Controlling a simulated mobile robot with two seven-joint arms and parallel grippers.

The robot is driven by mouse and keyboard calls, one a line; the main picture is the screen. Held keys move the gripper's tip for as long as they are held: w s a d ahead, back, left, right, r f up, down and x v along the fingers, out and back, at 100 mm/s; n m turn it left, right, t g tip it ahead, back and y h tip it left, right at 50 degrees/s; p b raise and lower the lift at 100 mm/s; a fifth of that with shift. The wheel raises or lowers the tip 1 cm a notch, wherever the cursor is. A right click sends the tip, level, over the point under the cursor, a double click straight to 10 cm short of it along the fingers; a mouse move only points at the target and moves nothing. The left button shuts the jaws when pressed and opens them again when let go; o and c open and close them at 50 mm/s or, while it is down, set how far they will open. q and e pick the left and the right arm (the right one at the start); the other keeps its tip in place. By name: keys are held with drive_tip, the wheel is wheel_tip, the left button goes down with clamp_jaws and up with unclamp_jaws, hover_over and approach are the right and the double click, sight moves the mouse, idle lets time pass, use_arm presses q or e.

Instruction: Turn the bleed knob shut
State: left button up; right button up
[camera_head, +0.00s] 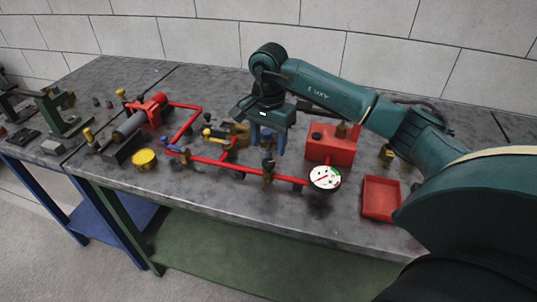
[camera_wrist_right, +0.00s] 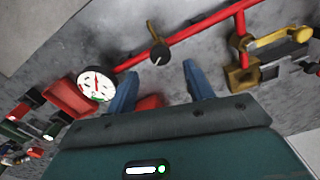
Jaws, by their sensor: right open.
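A dark round knob with a pointer mark, which looks like the bleed knob (camera_head: 268,163), sits on a brass stem on the red pipe (camera_head: 228,168). In the right wrist view the knob (camera_wrist_right: 160,53) lies just beyond and between the fingertips. My right gripper (camera_head: 267,147) is open, its blue fingers pointing down above the knob; in the wrist view the gripper (camera_wrist_right: 158,70) holds nothing. No contact with the knob can be made out. My left gripper is not in view.
A white-faced gauge (camera_head: 324,178) stands right of the knob, with a red box (camera_head: 331,146) behind and a red tray (camera_head: 381,198) further right. A brass valve with a yellow lever (camera_head: 213,133) is left and behind. A yellow-topped round part (camera_head: 144,159) sits near the front edge.

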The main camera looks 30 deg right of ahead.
sight(269, 162)
drive_tip(key=shift+f+p, duration=0.3)
drive_tip(key=shift+f, duration=2.5)
drive_tip(key=shift+c, duration=0.4)
drive_tip(key=c, duration=0.9)
